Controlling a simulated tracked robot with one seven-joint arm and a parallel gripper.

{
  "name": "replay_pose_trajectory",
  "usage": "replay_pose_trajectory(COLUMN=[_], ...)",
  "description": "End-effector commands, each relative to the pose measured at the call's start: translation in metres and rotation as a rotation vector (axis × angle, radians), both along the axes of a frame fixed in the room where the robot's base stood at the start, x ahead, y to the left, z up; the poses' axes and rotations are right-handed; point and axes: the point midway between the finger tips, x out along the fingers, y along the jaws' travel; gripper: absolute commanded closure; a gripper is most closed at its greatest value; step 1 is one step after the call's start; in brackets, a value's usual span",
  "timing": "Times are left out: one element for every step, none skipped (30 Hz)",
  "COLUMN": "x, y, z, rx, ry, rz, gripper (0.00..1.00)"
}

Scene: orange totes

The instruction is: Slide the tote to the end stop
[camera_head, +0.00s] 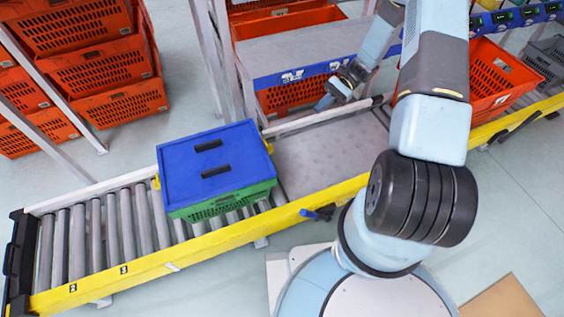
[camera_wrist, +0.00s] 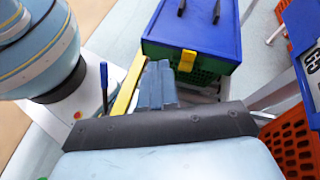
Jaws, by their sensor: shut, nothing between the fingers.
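The tote is green with a blue lid (camera_head: 208,165) that has two black handles, and it sits on the roller conveyor left of the plain grey plate. It also shows in the wrist view (camera_wrist: 195,30), with a yellow latch on the side facing me. The black end stop (camera_head: 22,258) is at the conveyor's left end, with bare rollers between it and the tote. My gripper (camera_head: 324,103) is to the right of the tote, near the conveyor's far rail, apart from it. In the wrist view my gripper's fingers (camera_wrist: 157,80) are together and empty, pointing toward the tote.
A yellow rail (camera_head: 190,250) runs along the conveyor's near side, with a blue lever (camera_head: 318,213) on it. Orange totes (camera_head: 105,65) are stacked at the back left. A rack with orange totes (camera_head: 290,95) stands behind the conveyor, close to my gripper.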

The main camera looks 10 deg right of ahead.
Motion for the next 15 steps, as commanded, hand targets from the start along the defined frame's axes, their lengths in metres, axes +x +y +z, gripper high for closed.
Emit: replay_pose_trajectory(x=[-0.003, -0.004, -0.006, -0.008, -0.009, -0.012, -0.014, -0.016, -0.02, -0.022, -0.025, -0.029, -0.031, -0.034, -0.037], y=[0.001, 0.002, 0.003, 0.003, 0.004, 0.006, 0.007, 0.008, 0.01, 0.011, 0.012, 0.015, 0.016, 0.018, 0.019], z=[-0.019, -0.027, -0.039, -0.049, -0.058, -0.07, -0.079, -0.087, -0.099, -0.108, -0.117, -0.128, -0.136, -0.143, -0.153], rx=[0.025, 0.039, 0.056, 0.069, 0.083, 0.102, 0.116, 0.128, 0.146, 0.16, 0.173, 0.191, 0.203, 0.214, 0.228], ry=[0.033, 0.05, 0.072, 0.088, 0.106, 0.128, 0.144, 0.161, 0.182, 0.198, 0.214, 0.235, 0.25, 0.263, 0.279], rz=[-0.02, -0.032, -0.05, -0.062, -0.074, -0.092, -0.104, -0.116, -0.134, -0.148, -0.16, -0.177, -0.189, -0.201, -0.215], gripper=[1.0, 1.0, 1.0, 1.0, 1.0, 1.0, 1.0, 1.0, 1.0, 1.0, 1.0, 1.0, 1.0, 1.0, 1.0])
